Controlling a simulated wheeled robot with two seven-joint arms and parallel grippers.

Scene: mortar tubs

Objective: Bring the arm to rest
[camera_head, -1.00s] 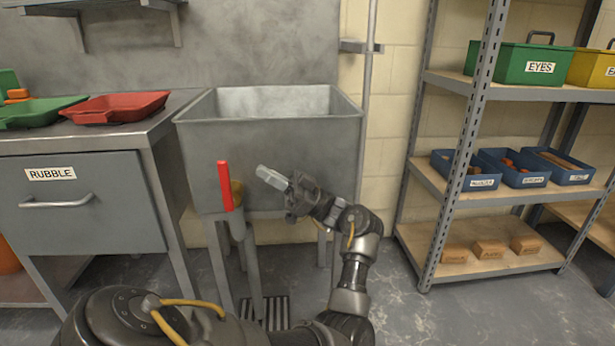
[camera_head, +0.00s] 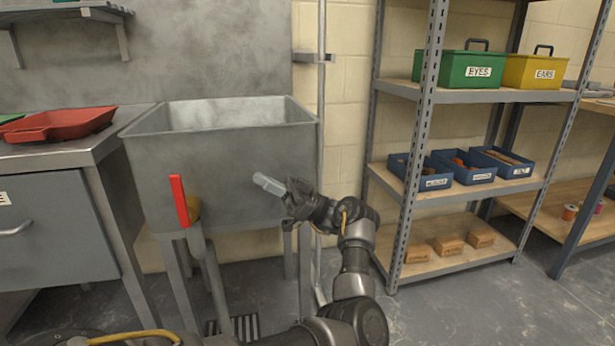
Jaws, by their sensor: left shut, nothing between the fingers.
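My left gripper (camera_head: 270,185) is in front of the grey metal sink (camera_head: 225,150), toward its lower right side. Its fingers are together with nothing between them, pointing up and left. My left arm comes up from the bottom of the view, bent at the elbow. I cannot tell whether the fingertips touch the sink's front wall. My right gripper is not in view.
A red lever (camera_head: 179,200) stands by the sink's front. A red tray (camera_head: 60,124) lies on the counter at the left. A metal shelf rack (camera_head: 424,150) at the right holds a green box (camera_head: 455,66), a yellow box (camera_head: 532,72), blue bins (camera_head: 458,180) and bricks (camera_head: 448,246). Bare floor lies at lower right.

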